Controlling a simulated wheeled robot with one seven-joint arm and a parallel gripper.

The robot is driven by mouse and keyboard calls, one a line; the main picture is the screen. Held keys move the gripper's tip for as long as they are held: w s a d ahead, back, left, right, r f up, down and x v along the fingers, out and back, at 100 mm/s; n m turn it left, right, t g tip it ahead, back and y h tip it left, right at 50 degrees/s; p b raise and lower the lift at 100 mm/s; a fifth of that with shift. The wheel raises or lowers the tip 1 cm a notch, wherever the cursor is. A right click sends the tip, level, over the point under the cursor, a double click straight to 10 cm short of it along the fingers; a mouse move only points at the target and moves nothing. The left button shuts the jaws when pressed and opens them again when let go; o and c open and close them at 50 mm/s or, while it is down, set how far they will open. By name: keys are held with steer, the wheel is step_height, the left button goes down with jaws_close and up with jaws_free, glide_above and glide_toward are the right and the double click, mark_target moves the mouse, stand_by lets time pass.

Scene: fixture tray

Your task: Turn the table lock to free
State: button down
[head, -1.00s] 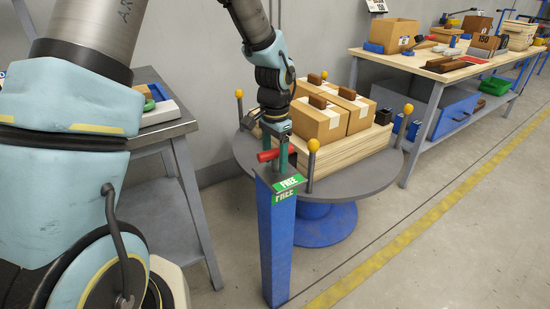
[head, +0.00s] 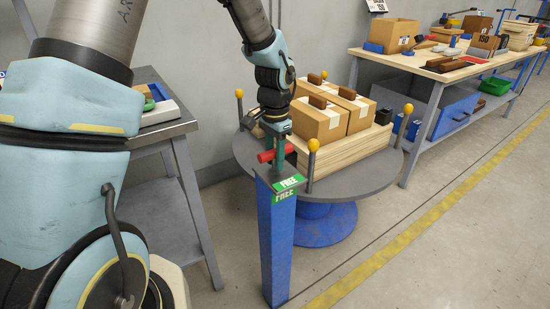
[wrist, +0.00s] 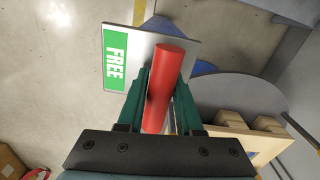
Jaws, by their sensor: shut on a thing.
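The table lock is a red handle (head: 268,155) on top of a blue post (head: 277,245) beside the round table. A green FREE label (head: 289,182) is on the post's top plate. In the wrist view the red handle (wrist: 164,85) runs between the two green fingers of my gripper (wrist: 160,95), and the FREE label (wrist: 116,58) is on the grey plate to its left. In the head view my gripper (head: 278,150) points down at the handle and is shut on it. The fingers hide part of the handle and its pivot.
The round grey table (head: 340,195) carries a wooden pallet with cardboard boxes (head: 322,122) close behind my gripper. Yellow-topped pegs (head: 313,146) stand around its rim. A grey bench stands at left and a workbench (head: 440,70) at back right. The floor at right is open.

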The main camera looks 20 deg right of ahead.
steer(key=shift+n, duration=0.7)
steer(key=c, duration=0.5)
jaws_free()
steer(key=shift+c, duration=0.2)
steer(key=shift+r, duration=0.1)
step_height(320, 180, up, 11)
steer(key=shift+f, duration=0.2)
steer(key=s+a+r+n+p, duration=0.2)
steer(key=a+n, duration=0.4)
steer(key=a, duration=0.9)
steer(key=s+a+r+n+t+p, duration=0.1)
steer(key=a+n+p, duration=0.3)
steer(key=a, duration=1.1)
steer(key=shift+s+r+n+t+p, duration=0.35)
steer(key=shift+s+r+n, duration=0.25)
steer(key=shift+n, duration=0.4)
